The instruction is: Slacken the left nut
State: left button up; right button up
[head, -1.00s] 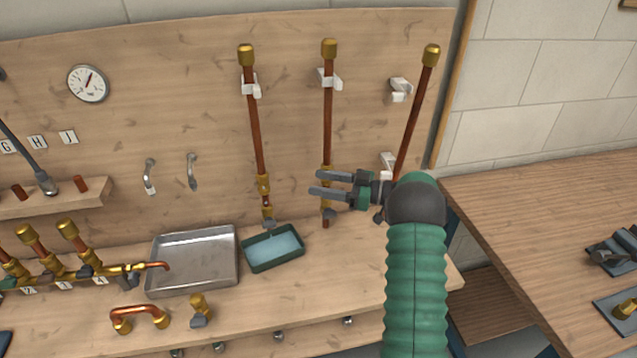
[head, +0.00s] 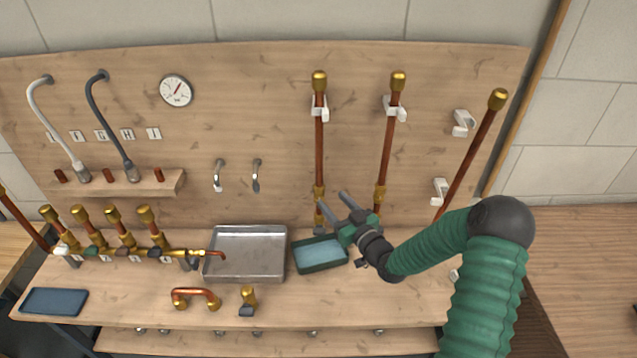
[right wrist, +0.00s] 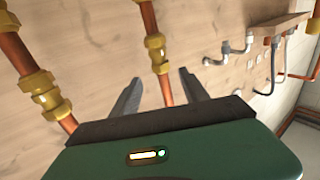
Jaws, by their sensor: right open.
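The left upright copper pipe (head: 319,140) hangs in a white clip on the wooden board, with a brass cap on top. A brass nut fitting (head: 319,191) sits low on it, above a grey-handled valve. My right gripper (head: 333,202) is open, its fingers pointing up-left close to this fitting. In the right wrist view, seemingly upside down, a pipe with a brass fitting (right wrist: 155,45) lies between the two open fingers (right wrist: 160,78), nothing gripped. A second pipe's brass fitting (right wrist: 42,92) is at the left. Contact cannot be told. My left gripper is not in view.
A middle pipe (head: 388,140) and a leaning right pipe (head: 470,150) stand to the right. Below are a teal tray (head: 321,267), a metal tray (head: 246,278) and a brass manifold (head: 130,252). The bench front right of the small valve is clear.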

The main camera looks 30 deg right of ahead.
aim_at(323, 191)
jog(key=w+p, duration=0.1)
jog(key=w, duration=0.7)
jog(key=shift+w, duration=0.4)
grip_shut()
